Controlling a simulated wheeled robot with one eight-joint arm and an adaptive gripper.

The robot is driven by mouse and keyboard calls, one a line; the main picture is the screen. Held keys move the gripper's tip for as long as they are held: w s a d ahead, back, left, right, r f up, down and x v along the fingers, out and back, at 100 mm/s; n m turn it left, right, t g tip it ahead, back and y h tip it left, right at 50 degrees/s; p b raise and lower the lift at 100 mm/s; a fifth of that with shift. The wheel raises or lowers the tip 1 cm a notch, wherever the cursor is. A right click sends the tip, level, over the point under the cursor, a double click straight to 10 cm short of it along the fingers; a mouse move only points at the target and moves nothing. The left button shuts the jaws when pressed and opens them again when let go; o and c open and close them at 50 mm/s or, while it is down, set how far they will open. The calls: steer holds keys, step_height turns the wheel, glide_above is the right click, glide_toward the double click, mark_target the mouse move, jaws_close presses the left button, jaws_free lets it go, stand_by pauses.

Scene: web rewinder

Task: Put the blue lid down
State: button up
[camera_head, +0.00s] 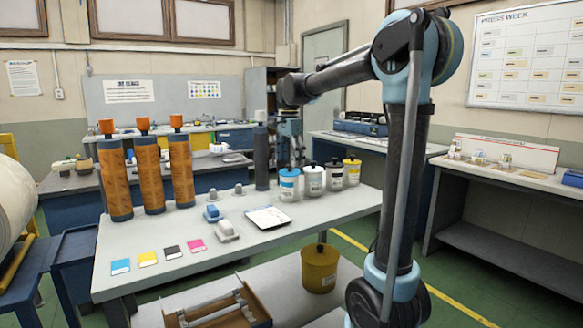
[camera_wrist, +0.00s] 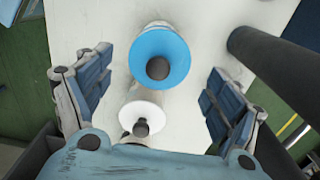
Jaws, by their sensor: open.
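The blue lid (camera_wrist: 158,38), a round disc with a dark knob, shows between my open fingers in the wrist view. In the head view, the blue lid (camera_head: 289,172) sits on top of the white jar with a blue label (camera_head: 289,186). My gripper (camera_wrist: 157,95) is open, with one finger on either side and nothing held. In the head view my gripper (camera_head: 291,158) hangs just above the blue-lidded jar. I cannot tell whether the fingers touch it. A white lid with a dark knob (camera_wrist: 142,110) is close beside the blue one.
A dark post (camera_head: 261,160) stands left of the blue-lidded jar. The right front of the table (camera_head: 335,215) is clear.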

step_height(320, 180, up, 11)
steer(key=s+d+f+n+t, duration=0.1)
steer(key=s+d+f+n, duration=0.4)
steer(key=s+d+f, duration=0.9)
steer(key=s+d+f+n, duration=0.3)
steer(key=s+d+f, duration=0.1)
steer(key=s+f, duration=0.5)
steer(key=s+d+f+n+t, duration=0.1)
steer(key=s+d+f+n, duration=0.2)
steer(key=s+f, duration=0.5)
step_height(320, 180, down, 5)
steer(key=shift+s+d+r, duration=0.1)
steer(key=shift+s+d, duration=0.3)
steer(key=shift+d, duration=0.2)
